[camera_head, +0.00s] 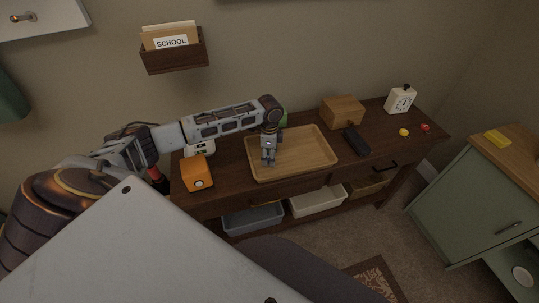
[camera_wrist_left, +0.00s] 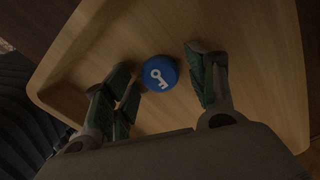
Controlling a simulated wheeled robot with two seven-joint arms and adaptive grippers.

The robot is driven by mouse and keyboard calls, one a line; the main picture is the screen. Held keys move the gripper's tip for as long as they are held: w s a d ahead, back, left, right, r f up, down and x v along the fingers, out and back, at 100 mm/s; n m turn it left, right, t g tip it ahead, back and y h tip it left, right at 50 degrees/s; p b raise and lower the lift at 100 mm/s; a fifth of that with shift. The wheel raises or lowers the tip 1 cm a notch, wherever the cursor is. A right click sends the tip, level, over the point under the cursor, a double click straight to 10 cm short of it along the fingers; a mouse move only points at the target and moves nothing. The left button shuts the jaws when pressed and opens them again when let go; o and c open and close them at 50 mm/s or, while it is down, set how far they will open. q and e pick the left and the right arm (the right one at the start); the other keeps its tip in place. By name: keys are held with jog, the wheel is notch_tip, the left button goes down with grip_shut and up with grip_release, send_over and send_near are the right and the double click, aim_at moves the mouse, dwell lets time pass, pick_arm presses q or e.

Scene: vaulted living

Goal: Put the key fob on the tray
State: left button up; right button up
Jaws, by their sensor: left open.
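The wooden tray (camera_head: 312,150) lies flat on the dark desk in the head view. It fills most of the left wrist view, where its pale surface (camera_wrist_left: 255,75) and raised rim show. The key fob (camera_wrist_left: 159,73) is a blue disc with a white key symbol and appears to rest on the tray's floor. In the head view I cannot make it out; my gripper hides that spot. My left gripper (camera_head: 268,160) points down over the tray's left part. Its fingers (camera_wrist_left: 157,64) stand open on either side of the fob, with visible gaps. My right gripper is not in view.
An orange box (camera_head: 196,173) stands left of the tray. A wooden box (camera_head: 342,111), a dark case (camera_head: 356,142), a white clock (camera_head: 400,100) and small yellow (camera_head: 404,132) and red (camera_head: 425,128) items are to the right. A letter holder (camera_head: 175,57) hangs above.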

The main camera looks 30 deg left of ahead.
pick_arm(q)
jog(key=shift+r, duration=0.75)
notch_tip(320, 180, up, 11)
jog(key=shift+f, duration=0.15)
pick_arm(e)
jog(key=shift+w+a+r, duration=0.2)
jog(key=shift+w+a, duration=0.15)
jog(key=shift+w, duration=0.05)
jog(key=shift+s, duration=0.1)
